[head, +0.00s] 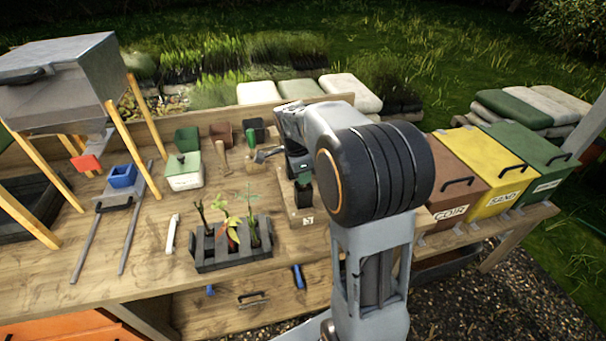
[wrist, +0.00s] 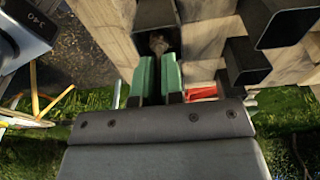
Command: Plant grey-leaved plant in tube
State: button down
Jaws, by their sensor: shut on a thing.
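My gripper (head: 303,177) is low over a small wooden stand at the middle of the bench. Its two green fingers (wrist: 158,78) are close together in the wrist view. A small grey-brown clump (wrist: 159,43) shows just beyond the fingertips, at the mouth of a dark square tube (wrist: 155,12). It looks like the grey-leaved plant, but its leaves and stem cannot be made out. The tube also shows in the head view (head: 303,196), upright under the fingers. How deep the clump sits in it is hidden.
A dark slotted rack (head: 225,262) with several plants stands left of the stand. Other dark square tubes (wrist: 287,22) are near the fingers. A display unit (wrist: 28,25) is at the wrist view's corner. Coir (head: 452,190), sand and green bins line the right.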

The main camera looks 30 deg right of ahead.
jog(key=shift+f+b, duration=0.65)
jog(key=shift+f, duration=0.25)
dwell(1.6)
dwell(0.5)
jog(key=c, duration=1.2)
grip_release()
jog(key=c, duration=0.4)
jog(key=shift+r, duration=0.15)
jog(key=shift+r+p, duration=3.35)
jog(key=shift+r, duration=1.05)
